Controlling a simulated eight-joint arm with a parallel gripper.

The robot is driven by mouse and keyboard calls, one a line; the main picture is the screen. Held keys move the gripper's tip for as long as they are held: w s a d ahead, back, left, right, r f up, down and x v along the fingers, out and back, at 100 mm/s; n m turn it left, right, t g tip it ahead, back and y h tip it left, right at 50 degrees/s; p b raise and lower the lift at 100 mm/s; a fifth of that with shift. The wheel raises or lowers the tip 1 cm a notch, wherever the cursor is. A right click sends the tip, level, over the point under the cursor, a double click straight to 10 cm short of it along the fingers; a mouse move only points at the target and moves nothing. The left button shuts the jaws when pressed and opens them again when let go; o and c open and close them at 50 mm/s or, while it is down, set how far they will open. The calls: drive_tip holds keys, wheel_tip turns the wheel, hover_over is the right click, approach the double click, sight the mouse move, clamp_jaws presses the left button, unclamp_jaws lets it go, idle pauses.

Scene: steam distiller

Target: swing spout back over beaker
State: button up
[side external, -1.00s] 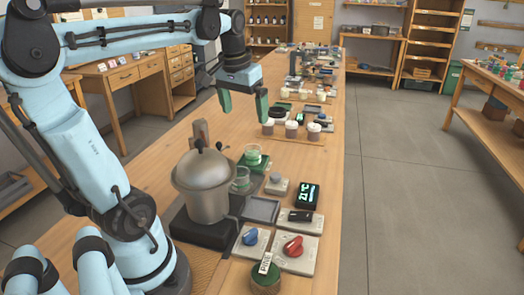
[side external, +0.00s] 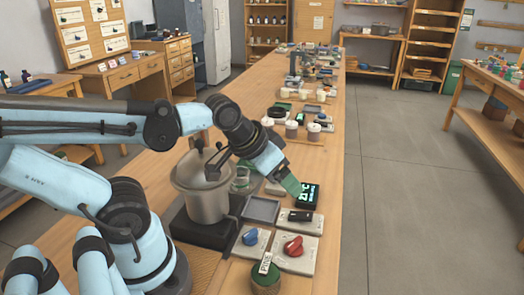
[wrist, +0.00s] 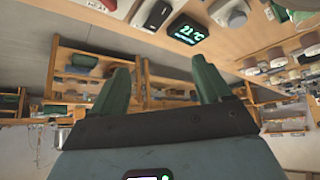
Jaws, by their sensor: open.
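The metal distiller pot (side external: 200,196) stands on a dark base in the side external view, with dark fittings (side external: 216,158) on its lid. I cannot tell clearly which part is the spout. A clear glass beaker (side external: 240,181) stands just right of the pot, partly hidden by my arm. My gripper (side external: 292,186) is right of the pot and beaker, tilted down beside the digital temperature display (side external: 310,195). In the wrist view my gripper (wrist: 162,80) has its two green fingers wide apart with nothing between them. The display (wrist: 184,33) also shows there, reading about 22 °C.
A blue knob (side external: 250,238) and a red knob (side external: 292,246) sit on pale plates in front. A labelled green round item (side external: 265,279) is at the near edge. White-topped jars (side external: 292,129) stand farther along the bench. Open floor lies to the right.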

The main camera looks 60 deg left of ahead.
drive_tip(key=w+a+r+n+g, duration=0.1)
drive_tip(key=a+n, duration=0.1)
drive_tip(key=a, duration=0.1)
drive_tip(key=w+a+r+n+g, duration=0.1)
drive_tip(key=a+r+n, duration=0.1)
drive_tip(key=a, duration=0.2)
drive_tip(key=w+a+r+n, duration=0.2)
drive_tip(key=a, duration=0.1)
drive_tip(key=shift+a+r+n+g+y, duration=0.25)
drive_tip(key=shift+n+g+y, duration=0.05)
drive_tip(key=shift+g+y, duration=0.1)
clamp_jaws()
drive_tip(key=s+a+n+g+h, duration=0.1)
drive_tip(key=s+a+n, duration=0.2)
drive_tip(key=a, duration=0.6)
drive_tip(key=s+a+n+g+h, duration=0.1)
drive_tip(key=s+a+n, duration=0.1)
drive_tip(key=a+n, duration=0.4)
drive_tip(key=s+a+r+n+g+h, duration=0.1)
drive_tip(key=a+n, duration=0.4)
drive_tip(key=a, duration=0.8)
drive_tip(key=s+h, duration=0.1)
drive_tip(key=s, duration=0.1)
drive_tip(key=shift+s+a, duration=0.25)
drive_tip(key=shift+s, duration=0.05)
